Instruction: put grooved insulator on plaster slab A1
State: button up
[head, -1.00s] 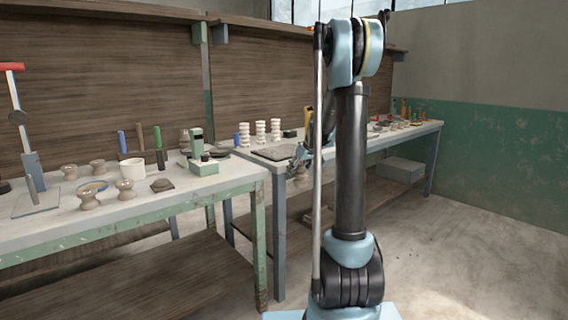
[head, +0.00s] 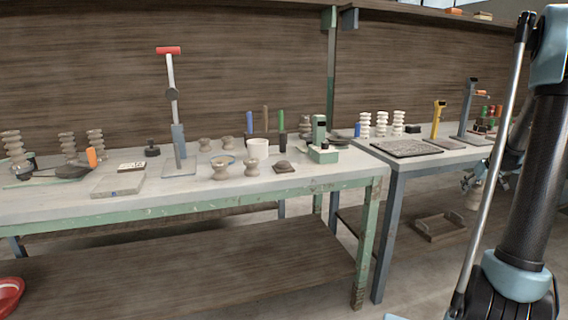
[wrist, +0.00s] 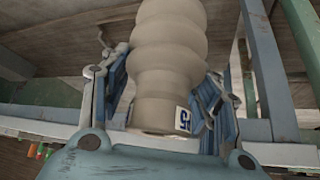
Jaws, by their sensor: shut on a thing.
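A pale clay grooved insulator (wrist: 168,55) stands between the two blue fingers of my gripper (wrist: 168,105) in the wrist view. It carries a white label with blue print near its end. My gripper is shut on it. In the head view my gripper (head: 474,182) is small and partly hidden by my arm, at the front of the right-hand table.
The green-framed table (head: 330,178) also bears several spool-shaped pieces (head: 220,170), a white cup (head: 258,148), a red-handled stand (head: 172,90) and grooved insulators (head: 96,143) at left. The right-hand table holds a dark speckled slab (head: 404,148) and white insulators (head: 382,124). A wooden tray (head: 440,228) lies below.

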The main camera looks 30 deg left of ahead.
aim_at(120, 180)
jog(key=z, duration=0.4)
jog(key=k, duration=1.95)
jog(key=u, duration=1.35)
jog(key=i, duration=0.55)
jog(key=u, duration=0.05)
